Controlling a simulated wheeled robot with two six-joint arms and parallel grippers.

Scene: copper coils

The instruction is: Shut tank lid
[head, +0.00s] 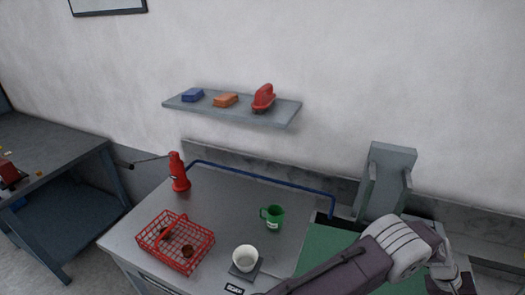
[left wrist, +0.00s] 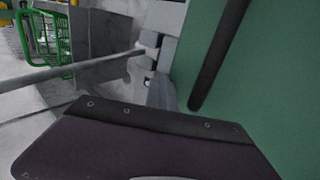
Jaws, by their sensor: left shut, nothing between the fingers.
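A grey upright panel (head: 392,160) with two side pieces stands against the wall at the right in the head view; it looks like the tank lid, raised. The tank below it is mostly hidden behind my arm, so its opening cannot be made out. My left arm reaches in from the bottom of the head view and bends down at the right. My left gripper (head: 448,278) is low at the right, below and right of the panel, shut and empty. A dark purple part of mine fills the bottom of the left wrist view. My right gripper is not in view.
A wall shelf (head: 275,118) holds small items.

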